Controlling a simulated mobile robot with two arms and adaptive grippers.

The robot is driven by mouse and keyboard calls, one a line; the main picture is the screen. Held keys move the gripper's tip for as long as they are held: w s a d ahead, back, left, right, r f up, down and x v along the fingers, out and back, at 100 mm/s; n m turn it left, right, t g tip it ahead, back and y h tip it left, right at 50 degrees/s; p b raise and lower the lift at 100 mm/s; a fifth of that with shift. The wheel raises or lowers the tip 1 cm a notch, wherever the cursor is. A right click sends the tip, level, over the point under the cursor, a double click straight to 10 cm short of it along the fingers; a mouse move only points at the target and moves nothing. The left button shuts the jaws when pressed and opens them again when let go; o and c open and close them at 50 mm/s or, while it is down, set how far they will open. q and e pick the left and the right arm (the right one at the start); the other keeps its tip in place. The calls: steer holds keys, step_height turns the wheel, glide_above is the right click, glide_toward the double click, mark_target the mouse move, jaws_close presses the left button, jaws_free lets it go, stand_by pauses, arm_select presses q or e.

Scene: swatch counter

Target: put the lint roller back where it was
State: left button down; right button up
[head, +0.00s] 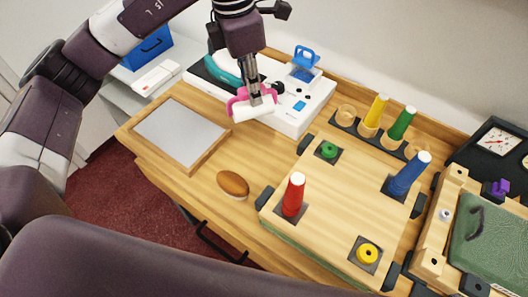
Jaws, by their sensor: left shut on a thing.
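The lint roller has a white cylinder (254,112) and a pink frame. My left gripper (255,94) comes down from the top and is shut on it. The roller is held in front of a white machine and seems to be above the wooden counter, though I cannot tell how high. The gripper hides part of the pink frame. My right gripper is not in view.
A grey panel with a wooden frame (222,146) lies at the left, and a brown oval brush (233,184) near the front edge. The white machine (292,120) stands behind. A wooden board (335,203) with red (293,195) and blue (410,173) cones is at the right.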

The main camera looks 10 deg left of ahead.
mark_target(263, 81)
arm_select(q)
steer(key=n, duration=0.1)
steer(key=w+d+r+n, duration=0.1)
steer(key=n, duration=0.1)
steer(key=shift+d+r+n, duration=0.1)
steer(key=shift+r+n, duration=0.1)
steer(key=shift+n, duration=0.1)
steer(key=n, duration=0.1)
steer(key=w+r+n, duration=0.1)
steer(key=n, duration=0.1)
steer(key=shift+w+d+y, duration=0.1)
steer(key=shift+d+y, duration=0.2)
steer(key=shift+d, duration=0.05)
steer(key=shift+f, duration=0.2)
step_height(263, 81, down, 20)
steer(key=p, duration=0.5)
steer(key=shift+r, duration=0.2)
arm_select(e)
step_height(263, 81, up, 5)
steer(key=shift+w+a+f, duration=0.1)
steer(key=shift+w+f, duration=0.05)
